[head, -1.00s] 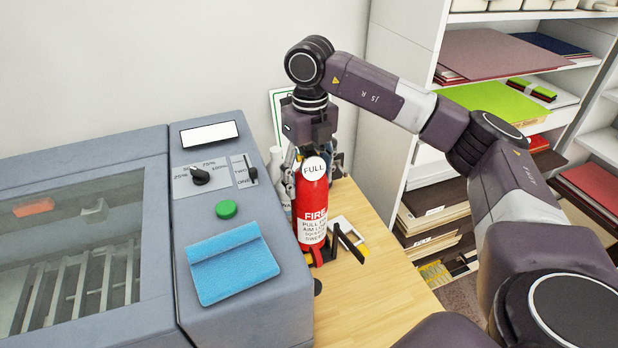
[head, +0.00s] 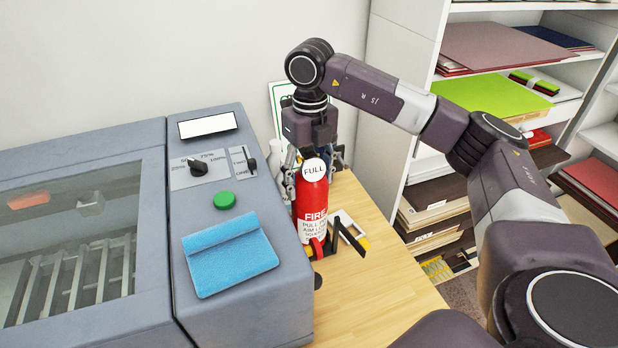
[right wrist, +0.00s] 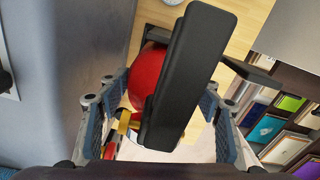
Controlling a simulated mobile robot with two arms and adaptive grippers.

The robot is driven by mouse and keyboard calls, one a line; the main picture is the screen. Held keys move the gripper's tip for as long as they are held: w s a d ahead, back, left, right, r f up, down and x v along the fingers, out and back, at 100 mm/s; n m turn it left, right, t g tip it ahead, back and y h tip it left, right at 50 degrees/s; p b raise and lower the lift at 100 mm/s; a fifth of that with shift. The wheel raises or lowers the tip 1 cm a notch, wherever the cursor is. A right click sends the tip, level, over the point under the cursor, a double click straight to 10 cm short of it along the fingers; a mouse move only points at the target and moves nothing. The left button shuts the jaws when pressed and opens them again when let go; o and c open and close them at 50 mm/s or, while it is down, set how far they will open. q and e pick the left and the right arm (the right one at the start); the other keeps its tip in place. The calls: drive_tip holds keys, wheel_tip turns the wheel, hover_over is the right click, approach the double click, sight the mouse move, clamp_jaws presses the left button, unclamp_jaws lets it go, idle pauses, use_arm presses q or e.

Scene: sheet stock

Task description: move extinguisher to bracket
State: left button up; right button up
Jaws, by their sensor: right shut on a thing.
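The red fire extinguisher (head: 313,202), with a white FULL tag and a FIRE label, stands about upright between the grey machine and the shelf unit. A black bracket (head: 348,238) with upright arms is at its lower right side, above the wooden table. The extinguisher's base is partly hidden, so I cannot tell whether it rests inside the bracket. My right gripper (head: 318,168) is shut on its top from behind. In the right wrist view, the black handle (right wrist: 188,75) and red body (right wrist: 147,76) lie between the fingers (right wrist: 158,112). My left gripper is out of view.
A white shelf unit (head: 397,105) is at the right. A white-framed item (head: 352,228) lies behind the bracket. The wooden table (head: 365,295) is clear in front.

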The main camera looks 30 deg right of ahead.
drive_tip(key=shift+f, duration=0.3)
drive_tip(key=shift+f+b, duration=0.1)
drive_tip(key=shift+b, duration=0.3)
idle(0.4)
drive_tip(key=o, duration=2.2)
drive_tip(key=shift+s, duration=0.1)
drive_tip(key=shift+c, duration=0.2)
drive_tip(key=shift+o, duration=0.3)
drive_tip(key=shift+f, duration=0.25)
drive_tip(key=o, duration=0.5)
drive_tip(key=shift+r, duration=0.1)
drive_tip(key=shift+r, duration=0.2)
